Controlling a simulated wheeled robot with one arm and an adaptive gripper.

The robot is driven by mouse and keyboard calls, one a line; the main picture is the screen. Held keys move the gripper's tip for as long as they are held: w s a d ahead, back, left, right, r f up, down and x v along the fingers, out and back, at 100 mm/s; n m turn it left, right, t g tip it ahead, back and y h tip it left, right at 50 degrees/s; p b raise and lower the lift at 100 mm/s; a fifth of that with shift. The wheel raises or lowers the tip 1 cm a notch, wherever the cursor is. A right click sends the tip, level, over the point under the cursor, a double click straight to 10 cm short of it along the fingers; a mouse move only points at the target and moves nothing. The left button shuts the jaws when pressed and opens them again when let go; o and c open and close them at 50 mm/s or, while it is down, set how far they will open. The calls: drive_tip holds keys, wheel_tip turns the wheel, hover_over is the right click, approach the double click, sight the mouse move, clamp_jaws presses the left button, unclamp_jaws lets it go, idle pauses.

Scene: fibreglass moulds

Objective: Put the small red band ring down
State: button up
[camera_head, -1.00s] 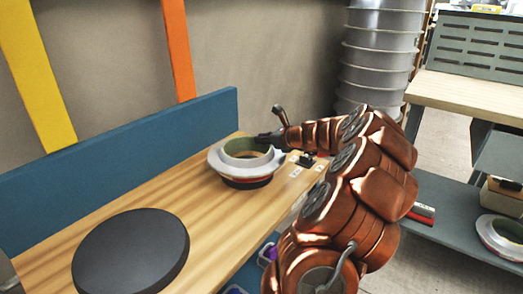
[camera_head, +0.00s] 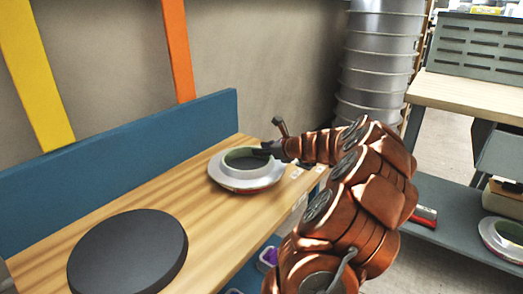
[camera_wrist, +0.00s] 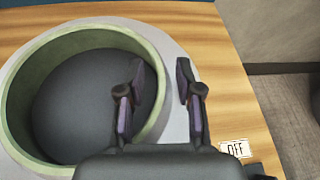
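The small red band ring (camera_head: 243,184) has a pale grey flange, a green upright collar and a thin red band low on its edge. It sits level at the far end of the wooden bench. In the wrist view its collar (camera_wrist: 18,95) surrounds a dark grey round surface (camera_wrist: 85,100); whether the ring rests on or around it is hidden. My gripper (camera_wrist: 160,75) is open at the ring's right side. One finger is inside the collar and the other outside it, over the flange, with visible gaps. In the head view my gripper (camera_head: 268,149) is low at the collar's rim.
A black disc (camera_head: 128,252) lies on the near bench (camera_head: 205,222). A blue backboard (camera_head: 120,155) runs along the bench's back. Another ring (camera_head: 503,240) lies on the right-hand shelf. An "OFF" label (camera_wrist: 236,148) is beside the ring. Bare bench lies between the disc and ring.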

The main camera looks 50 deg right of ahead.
drive_tip(key=shift+s+r, duration=0.15)
drive_tip(key=p+v, duration=0.3)
drive_tip(key=v, duration=0.8)
drive_tip(key=shift+s+r, duration=0.15)
drive_tip(key=shift+s, duration=0.2)
